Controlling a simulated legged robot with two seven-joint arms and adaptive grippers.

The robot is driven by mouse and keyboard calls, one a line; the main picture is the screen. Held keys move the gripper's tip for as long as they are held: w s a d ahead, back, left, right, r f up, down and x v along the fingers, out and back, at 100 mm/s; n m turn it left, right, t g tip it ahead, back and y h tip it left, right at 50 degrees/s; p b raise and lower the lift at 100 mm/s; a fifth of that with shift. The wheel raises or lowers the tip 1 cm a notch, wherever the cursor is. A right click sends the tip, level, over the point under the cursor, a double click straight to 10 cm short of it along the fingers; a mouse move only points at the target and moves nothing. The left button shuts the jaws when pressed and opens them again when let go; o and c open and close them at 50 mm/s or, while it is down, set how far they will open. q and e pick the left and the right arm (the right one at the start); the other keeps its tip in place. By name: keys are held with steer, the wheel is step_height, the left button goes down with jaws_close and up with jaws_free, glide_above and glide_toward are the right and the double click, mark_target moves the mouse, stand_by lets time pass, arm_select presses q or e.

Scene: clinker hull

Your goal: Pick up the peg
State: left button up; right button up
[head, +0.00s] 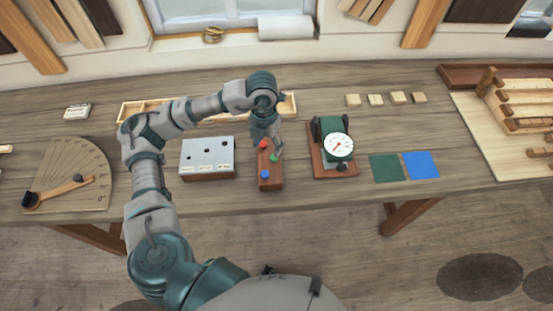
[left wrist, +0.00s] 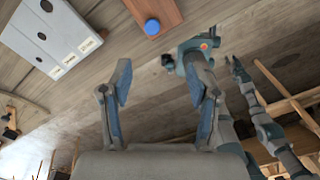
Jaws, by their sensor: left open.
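A brown wooden peg block (head: 271,184) lies on the bench and holds a red peg (head: 263,144), a green peg (head: 274,158) and a blue peg (head: 264,174). My left gripper (head: 271,147) is over the far end of this block, close to the red and green pegs; contact cannot be told. In the left wrist view its two fingers (left wrist: 160,95) stand wide apart with nothing between them. The blue peg (left wrist: 152,27) and the block's end show beyond the fingers at the top.
A white block with holes (head: 207,158) stands left of the peg block. A dial gauge (head: 339,146) on a wooden base stands to the right. Green (head: 385,168) and blue (head: 421,165) squares lie farther right. A shallow wooden tray (head: 135,108) lies behind my arm.

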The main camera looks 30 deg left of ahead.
arm_select(q)
steer(key=p, duration=0.2)
glide_above(265, 173)
steer(key=f, duration=1)
steer(key=shift+s+a+f, duration=0.25)
steer(key=shift+s+a, duration=0.05)
steer(key=shift+d+f, duration=0.1)
steer(key=shift+f, duration=0.25)
steer(key=shift+s+d+f, duration=0.1)
steer(key=shift+d+f, duration=0.15)
steer(key=shift+f, duration=0.15)
steer(key=f, duration=0.1)
steer(key=f+p, duration=0.1)
steer(key=f, duration=0.1)
steer(key=shift+w+d+f, duration=0.15)
steer(key=shift+w+f, duration=0.1)
steer(key=shift+f, duration=0.1)
steer(key=shift+w+f, duration=0.1)
steer(key=shift+f, duration=0.2)
steer(key=shift+a+f, duration=0.1)
steer(key=shift+a, duration=0.3)
steer(key=shift+c, duration=1)
steer(key=c, duration=0.7)
steer(key=shift+o, duration=0.2)
steer(key=shift+d, duration=0.2)
arm_select(e)
steer(key=r, duration=0.3)
steer(key=shift+s+a+r, duration=0.2)
steer(key=shift+s+r, duration=0.05)
steer(key=shift+r, duration=0.05)
